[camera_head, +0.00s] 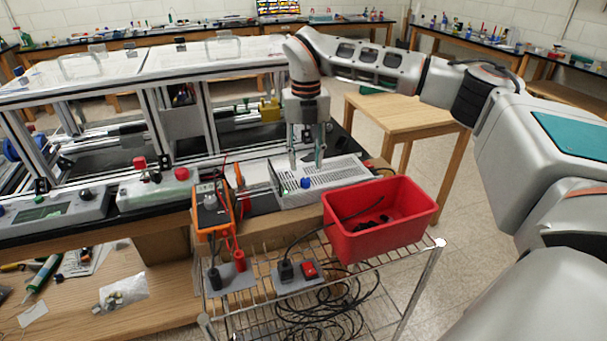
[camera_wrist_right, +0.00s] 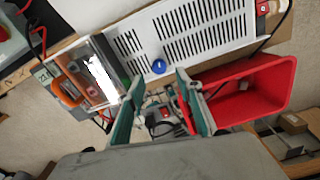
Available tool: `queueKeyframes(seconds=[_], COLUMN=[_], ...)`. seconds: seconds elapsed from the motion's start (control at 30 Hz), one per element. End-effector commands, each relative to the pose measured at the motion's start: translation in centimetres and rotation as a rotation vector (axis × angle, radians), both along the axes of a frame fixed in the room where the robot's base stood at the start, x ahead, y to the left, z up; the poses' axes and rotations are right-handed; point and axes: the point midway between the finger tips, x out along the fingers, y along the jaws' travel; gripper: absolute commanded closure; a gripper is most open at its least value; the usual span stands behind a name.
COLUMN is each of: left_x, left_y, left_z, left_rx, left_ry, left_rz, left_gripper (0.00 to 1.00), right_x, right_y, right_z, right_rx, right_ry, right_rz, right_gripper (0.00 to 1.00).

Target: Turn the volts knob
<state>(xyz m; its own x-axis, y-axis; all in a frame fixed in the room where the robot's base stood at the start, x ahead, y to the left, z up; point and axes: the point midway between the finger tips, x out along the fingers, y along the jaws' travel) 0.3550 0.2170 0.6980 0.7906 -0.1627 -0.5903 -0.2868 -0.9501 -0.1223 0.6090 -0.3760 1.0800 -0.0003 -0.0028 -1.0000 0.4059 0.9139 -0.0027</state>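The power supply (camera_head: 340,175) is a light grey box with a slotted top on the bench, and it also shows in the right wrist view (camera_wrist_right: 152,40). A blue knob (camera_head: 306,183) sits on its front side, and in the right wrist view this knob (camera_wrist_right: 159,67) lies just beyond my fingertips. I cannot read any label on it. My right gripper (camera_head: 306,164) hangs over the power supply, fingers down, open and empty. In the right wrist view the fingers (camera_wrist_right: 160,80) are spread on either side below the knob, apart from it. My left gripper is not in view.
A red bin (camera_head: 353,240) stands on a wire rack right of and in front of the supply. An orange multimeter (camera_head: 226,192) with leads stands left of it. A black socket and a red switch (camera_head: 309,269) lie on the rack. A wooden table (camera_head: 400,115) is behind.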

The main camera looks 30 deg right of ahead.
Motion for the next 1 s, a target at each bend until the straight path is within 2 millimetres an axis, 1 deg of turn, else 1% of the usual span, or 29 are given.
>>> queueKeyframes(seconds=[0.03, 0.1, 0.2, 0.33, 0.5, 0.73, 0.77, 0.8, 0.87, 0.9, 1.0], left_x=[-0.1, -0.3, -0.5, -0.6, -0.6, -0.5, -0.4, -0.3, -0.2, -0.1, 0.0], left_y=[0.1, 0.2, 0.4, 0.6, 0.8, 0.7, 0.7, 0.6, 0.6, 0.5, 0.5], left_z=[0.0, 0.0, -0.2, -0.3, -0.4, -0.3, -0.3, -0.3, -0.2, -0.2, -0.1], left_rx=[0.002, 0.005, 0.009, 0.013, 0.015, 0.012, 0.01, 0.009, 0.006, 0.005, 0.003], left_ry=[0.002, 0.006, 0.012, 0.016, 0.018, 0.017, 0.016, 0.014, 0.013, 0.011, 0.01], left_rz=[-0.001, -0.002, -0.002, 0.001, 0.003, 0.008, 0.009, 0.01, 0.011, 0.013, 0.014], left_gripper=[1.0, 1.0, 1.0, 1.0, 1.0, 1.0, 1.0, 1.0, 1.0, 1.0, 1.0], right_x=[-0.1, -0.1, -0.1, 0.0, 0.0, 0.0, 0.0, 0.0, 0.0, 0.0, 0.0], right_y=[0.0, 0.0, 0.0, 0.1, 0.1, 0.1, 0.1, 0.1, 0.1, 0.1, 0.1], right_z=[-0.9, -2.0, -3.5, -4.9, -5.6, -5.6, -5.6, -5.6, -5.6, -5.6, -5.6], right_rx=[0.001, 0.0, 0.002, 0.003, 0.003, 0.003, 0.003, 0.003, 0.003, 0.003, 0.003], right_ry=[0.004, 0.003, 0.002, 0.001, 0.0, -0.001, -0.001, -0.001, -0.001, -0.001, -0.001], right_rz=[0.0, 0.0, 0.001, 0.001, 0.002, 0.002, 0.002, 0.002, 0.002, 0.002, 0.002], right_gripper=[0.64, 0.64, 0.64, 0.64, 0.64, 0.64, 0.72, 0.83, 0.98, 1.0, 1.0])
